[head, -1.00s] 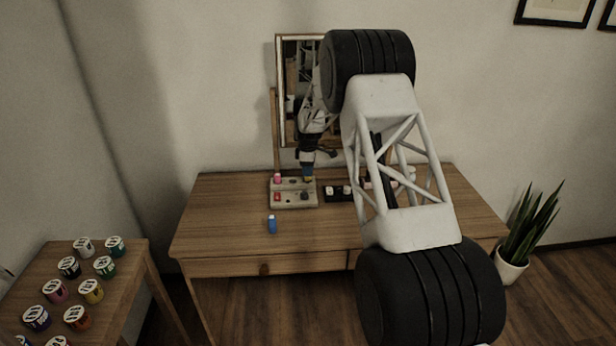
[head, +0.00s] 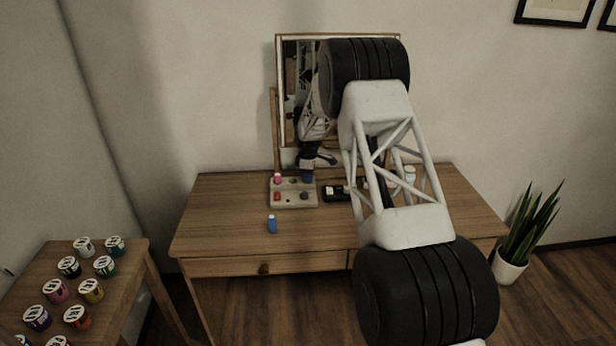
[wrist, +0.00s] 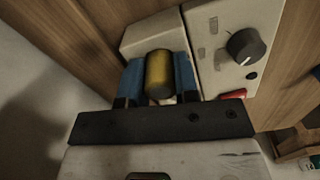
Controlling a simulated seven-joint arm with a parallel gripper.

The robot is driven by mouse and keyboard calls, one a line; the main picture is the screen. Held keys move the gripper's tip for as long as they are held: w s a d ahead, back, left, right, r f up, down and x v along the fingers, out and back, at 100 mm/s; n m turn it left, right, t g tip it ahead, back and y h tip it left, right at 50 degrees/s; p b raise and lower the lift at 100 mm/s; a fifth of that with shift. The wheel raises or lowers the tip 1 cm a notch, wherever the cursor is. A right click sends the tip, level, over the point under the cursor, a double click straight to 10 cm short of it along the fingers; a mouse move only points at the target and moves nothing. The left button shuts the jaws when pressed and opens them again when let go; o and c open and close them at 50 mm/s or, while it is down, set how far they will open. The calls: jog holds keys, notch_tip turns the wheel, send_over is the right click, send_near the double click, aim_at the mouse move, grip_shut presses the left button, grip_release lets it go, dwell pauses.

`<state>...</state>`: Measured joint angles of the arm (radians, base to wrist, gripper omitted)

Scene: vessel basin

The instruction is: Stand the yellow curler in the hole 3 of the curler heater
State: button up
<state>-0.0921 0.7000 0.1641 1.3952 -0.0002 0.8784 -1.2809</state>
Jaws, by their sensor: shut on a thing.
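The yellow curler (wrist: 158,74) is between the blue fingers of my gripper (wrist: 159,82) in the wrist view, and the gripper is shut on it. The curler heater (head: 293,203) is a pale box on the table, with a dark knob and a red switch. In the head view my gripper (head: 308,178) is at the heater's back right. The heater's panel (wrist: 212,50) also shows in the wrist view, beside the curler. The holes under the gripper are hidden, so I cannot tell whether the curler is in one.
A pink curler (head: 277,179) stands at the heater's back left. A blue curler (head: 272,225) stands on the table in front. A black holder (head: 333,194) lies right of the heater. A mirror (head: 290,100) rises behind. The table's left part is clear.

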jog(key=shift+s+f, duration=0.1)
jog(key=shift+f, duration=0.45)
jog(key=o, duration=0.7)
jog(key=shift+s+f, duration=0.1)
jog(key=shift+f, duration=0.15)
jog(key=shift+o, duration=1)
jog(key=shift+f, duration=0.15)
jog(key=shift+s+f, duration=0.15)
jog(key=shift+s, duration=0.05)
jog(key=shift+r, duration=0.45)
jog(key=shift+c, duration=0.6)
jog(key=shift+o, duration=0.6)
jog(key=r, duration=1.2)
jog(key=shift+w, duration=0.35)
jog(key=shift+r, duration=0.75)
